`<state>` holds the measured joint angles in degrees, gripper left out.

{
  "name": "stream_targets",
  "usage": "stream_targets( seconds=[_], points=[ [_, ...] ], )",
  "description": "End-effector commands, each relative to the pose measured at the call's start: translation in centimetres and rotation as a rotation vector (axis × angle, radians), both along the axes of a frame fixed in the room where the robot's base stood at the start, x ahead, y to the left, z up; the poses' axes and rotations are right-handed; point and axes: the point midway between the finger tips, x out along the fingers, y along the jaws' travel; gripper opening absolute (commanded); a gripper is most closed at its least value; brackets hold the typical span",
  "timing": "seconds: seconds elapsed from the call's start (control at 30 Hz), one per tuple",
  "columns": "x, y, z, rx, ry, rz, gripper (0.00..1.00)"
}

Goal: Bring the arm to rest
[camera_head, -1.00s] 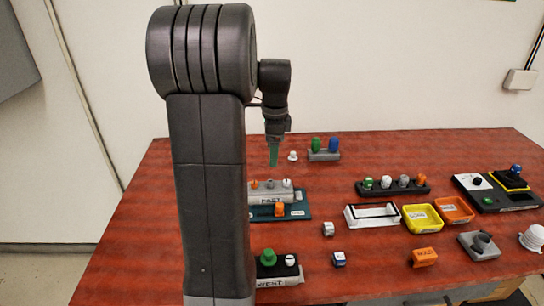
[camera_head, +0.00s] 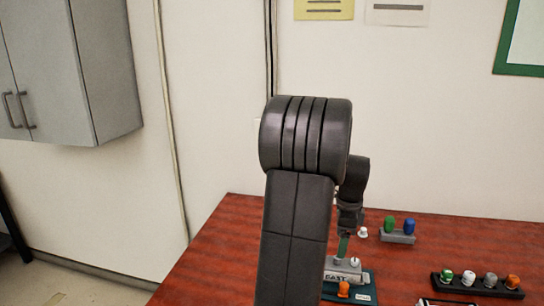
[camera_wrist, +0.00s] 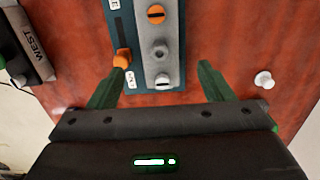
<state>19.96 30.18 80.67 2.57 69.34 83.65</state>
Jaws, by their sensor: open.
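My arm (camera_head: 295,220) stands upright in the middle of the head view and hides part of the table behind it. My gripper (camera_head: 343,246) hangs down past the arm, above the station marked EAST (camera_head: 343,270). In the wrist view my gripper (camera_wrist: 158,82) shows two green fingers spread apart with nothing held between them. Beyond the fingers lie the grey block (camera_wrist: 160,32) with its knobs and the teal base (camera_wrist: 122,40) with an orange knob (camera_wrist: 122,58). Whether the fingers touch anything is hard to tell.
A white knob (camera_wrist: 264,79) stands right of the fingers in the wrist view, and a block marked WEST (camera_wrist: 38,52) lies left. A grey holder (camera_head: 397,237) with green and blue pegs and a black rack (camera_head: 478,285) are to the right. The table's left part (camera_head: 222,245) is clear.

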Motion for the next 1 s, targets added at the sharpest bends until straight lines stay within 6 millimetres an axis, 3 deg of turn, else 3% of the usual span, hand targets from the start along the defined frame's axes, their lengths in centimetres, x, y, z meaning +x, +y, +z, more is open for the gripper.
stream_targets(
  seconds=[0.37,0.43,0.6,1.0],
  points=[
    [0.0,0.3,-7.7,0.001,0.004,0.000,0.74],
    [0.2,0.3,-6.0,-0.002,-0.005,0.001,0.74],
    [0.1,0.3,-4.2,-0.001,-0.003,0.001,0.74],
    [0.1,0.3,-3.5,0.000,0.000,0.000,0.74]
  ],
)
